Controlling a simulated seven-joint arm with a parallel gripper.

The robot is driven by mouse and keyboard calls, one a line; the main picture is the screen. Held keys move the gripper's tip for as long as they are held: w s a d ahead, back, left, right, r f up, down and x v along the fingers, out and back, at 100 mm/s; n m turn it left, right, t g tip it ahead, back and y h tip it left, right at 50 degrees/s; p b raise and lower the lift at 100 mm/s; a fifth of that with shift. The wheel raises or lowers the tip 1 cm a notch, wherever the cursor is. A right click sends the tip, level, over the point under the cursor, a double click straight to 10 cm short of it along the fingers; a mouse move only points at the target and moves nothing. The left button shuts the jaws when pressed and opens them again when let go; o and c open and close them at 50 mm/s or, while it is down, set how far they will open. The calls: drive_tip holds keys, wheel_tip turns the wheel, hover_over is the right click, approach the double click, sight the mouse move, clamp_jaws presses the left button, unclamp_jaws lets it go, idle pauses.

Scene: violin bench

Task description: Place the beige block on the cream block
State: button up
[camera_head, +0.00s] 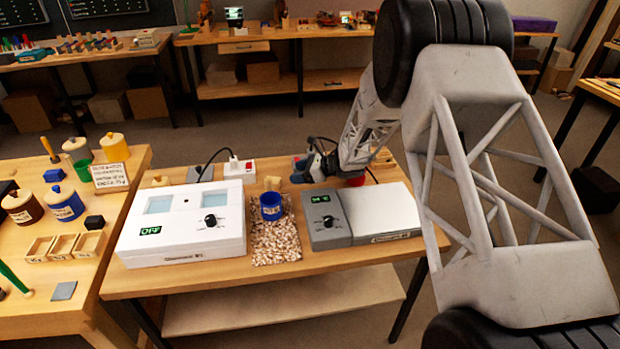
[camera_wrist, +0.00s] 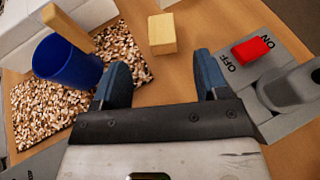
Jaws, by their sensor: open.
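A small pale-yellow block (camera_wrist: 162,34) lies on the table just ahead of my gripper's fingertips in the wrist view. A longer tan piece (camera_wrist: 68,28) shows against the upper edge of the blue cup (camera_wrist: 68,62); I cannot tell whether it stands in the cup or behind it. I cannot tell for sure which is beige and which cream. In the head view, a pale block (camera_head: 272,183) shows just behind the cup (camera_head: 271,206). My gripper (camera_wrist: 160,82) is open and empty, its blue fingers apart. It also shows in the head view (camera_head: 304,168), behind the grey device.
The cup stands on a speckled mat (camera_head: 275,245) between a white box (camera_head: 185,225) and a grey device (camera_head: 327,218). A red switch (camera_wrist: 253,49) is near my right finger. A power strip (camera_head: 240,168) with a plug and cable lies behind. Bare table shows around the pale-yellow block.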

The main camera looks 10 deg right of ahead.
drive_tip(key=shift+w+r+m, duration=0.15)
drive_tip(key=shift+r+m, duration=0.15)
drive_tip(key=shift+r, duration=0.2)
drive_tip(key=s+d+r+m+t+h, duration=0.2)
drive_tip(key=d+r+m+t+h, duration=0.15)
drive_tip(key=r+m, duration=0.6)
drive_tip(key=s+d+r+m+t+h, duration=0.25)
drive_tip(key=r+m+h, duration=0.25)
drive_tip(key=r+m, duration=0.4)
drive_tip(key=s+d+r+m+h, duration=0.3)
drive_tip(key=s+r+m+h, duration=0.1)
drive_tip(key=s+r+m, duration=0.25)
drive_tip(key=s+a+m+g, duration=0.1)
drive_tip(key=s+m+g, duration=0.3)
drive_tip(key=s+m, duration=0.8)
drive_tip(key=s+a+m+g, duration=0.1)
drive_tip(key=s+m+g, duration=0.3)
drive_tip(key=s+m, duration=0.8)
drive_tip(key=s, duration=1.7)
drive_tip(key=shift+s+a+r+g, duration=0.3)
drive_tip(key=shift+a+g, duration=0.05)
drive_tip(key=shift+g, duration=0.05)
drive_tip(key=shift+c, duration=1.1)
